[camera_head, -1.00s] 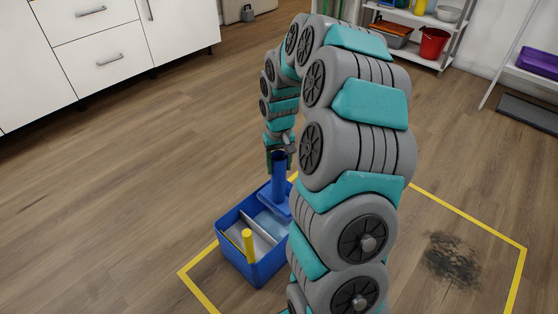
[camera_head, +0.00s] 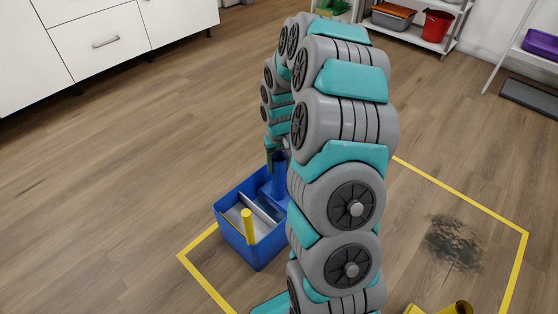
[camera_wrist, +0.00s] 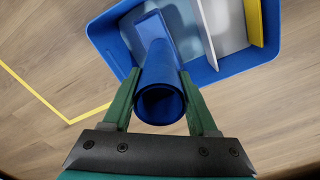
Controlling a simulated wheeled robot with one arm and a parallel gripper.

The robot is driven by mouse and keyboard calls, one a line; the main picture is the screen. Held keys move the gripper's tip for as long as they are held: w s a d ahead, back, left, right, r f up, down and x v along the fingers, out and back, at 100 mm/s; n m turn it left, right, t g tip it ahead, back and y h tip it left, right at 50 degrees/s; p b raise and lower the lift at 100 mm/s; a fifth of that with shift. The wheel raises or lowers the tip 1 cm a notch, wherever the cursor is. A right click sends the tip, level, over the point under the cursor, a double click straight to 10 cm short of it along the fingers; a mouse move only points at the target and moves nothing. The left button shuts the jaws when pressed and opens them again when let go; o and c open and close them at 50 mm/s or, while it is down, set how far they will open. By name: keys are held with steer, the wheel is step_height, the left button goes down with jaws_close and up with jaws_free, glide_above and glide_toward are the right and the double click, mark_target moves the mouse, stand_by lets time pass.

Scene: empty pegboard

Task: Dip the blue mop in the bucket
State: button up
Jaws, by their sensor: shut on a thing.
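The blue mop (camera_head: 279,180) stands roughly upright, its short tube-like handle (camera_wrist: 160,104) held in my gripper. My gripper (camera_wrist: 160,84) is shut on the handle, with a green finger on each side; in the head view (camera_head: 277,155) it is small and partly hidden by my arm. The blue bucket (camera_head: 238,243) stands on the floor under the gripper. The mop's flat head (camera_wrist: 150,32) is at the bucket's light-blue inside, near one end. I cannot tell how deep it sits. The bucket's right side is hidden by my arm in the head view.
A yellow upright piece (camera_head: 248,226) and a pale divider stand in the bucket. Yellow tape (camera_head: 470,190) outlines a floor area with a dark stain (camera_head: 454,243). A yellow object (camera_head: 440,308) is at the bottom edge. White cabinets (camera_head: 110,40) and a shelf (camera_head: 410,34) stand behind.

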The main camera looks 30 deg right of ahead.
steer(key=shift+f+b, duration=0.8)
steer(key=shift+f, duration=2.7)
steer(key=shift+r, duration=0.1)
step_height(320, 180, up, 20)
steer(key=p, duration=0.5)
glide_above(279, 178)
steer(key=w+d, duration=0.1)
steer(key=w, duration=0.1)
